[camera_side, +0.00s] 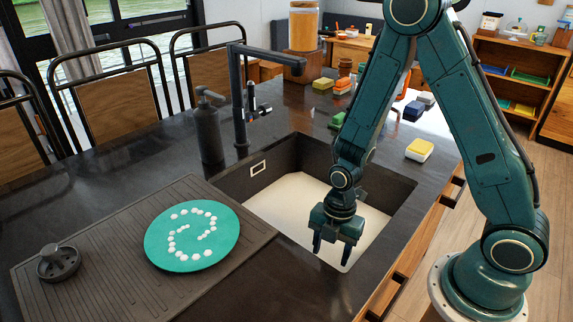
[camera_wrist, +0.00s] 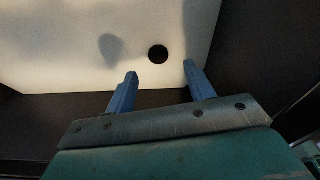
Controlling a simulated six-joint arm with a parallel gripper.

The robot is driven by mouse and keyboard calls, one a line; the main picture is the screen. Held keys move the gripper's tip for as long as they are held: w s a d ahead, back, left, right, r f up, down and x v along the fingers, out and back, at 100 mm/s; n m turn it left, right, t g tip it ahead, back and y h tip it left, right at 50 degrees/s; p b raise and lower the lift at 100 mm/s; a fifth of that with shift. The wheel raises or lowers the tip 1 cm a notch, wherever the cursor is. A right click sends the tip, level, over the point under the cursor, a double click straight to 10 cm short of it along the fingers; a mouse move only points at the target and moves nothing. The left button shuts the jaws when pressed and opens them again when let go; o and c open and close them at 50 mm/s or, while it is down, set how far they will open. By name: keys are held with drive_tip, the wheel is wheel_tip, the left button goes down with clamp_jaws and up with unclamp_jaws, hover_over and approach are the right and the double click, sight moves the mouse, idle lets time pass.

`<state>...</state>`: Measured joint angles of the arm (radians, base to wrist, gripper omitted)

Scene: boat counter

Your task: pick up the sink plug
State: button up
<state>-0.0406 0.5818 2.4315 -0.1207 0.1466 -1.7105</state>
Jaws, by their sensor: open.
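The sink plug (camera_side: 59,262), a dark round strainer with a knob on top, sits at the left end of the ribbed drainboard in the side view. My gripper (camera_side: 331,249) hangs over the near right part of the sink (camera_side: 259,188), far to the right of the plug. Its two fingers point down, apart, with nothing between them. In the wrist view my gripper (camera_wrist: 158,82) also shows open and empty, with the dark round drain hole (camera_wrist: 158,54) of the pale sink floor beyond the fingertips. The plug is not in the wrist view.
A green round plate (camera_side: 215,250) with white pieces lies on the drainboard (camera_side: 120,262), between plug and sink. A black faucet (camera_side: 239,105) and a soap dispenser (camera_side: 208,130) stand behind the sink. Coloured blocks, including a yellow one (camera_side: 419,149), lie on the right counter.

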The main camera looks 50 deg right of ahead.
drive_tip(key=shift+a+f, duration=0.1)
drive_tip(key=shift+f, duration=0.95)
drive_tip(key=shift+f, duration=0.1)
drive_tip(key=shift+a+f, duration=0.15)
drive_tip(key=shift+f, duration=1.1)
drive_tip(key=shift+a+f, duration=0.1)
drive_tip(key=shift+f, duration=1.15)
drive_tip(key=c, duration=1.1)
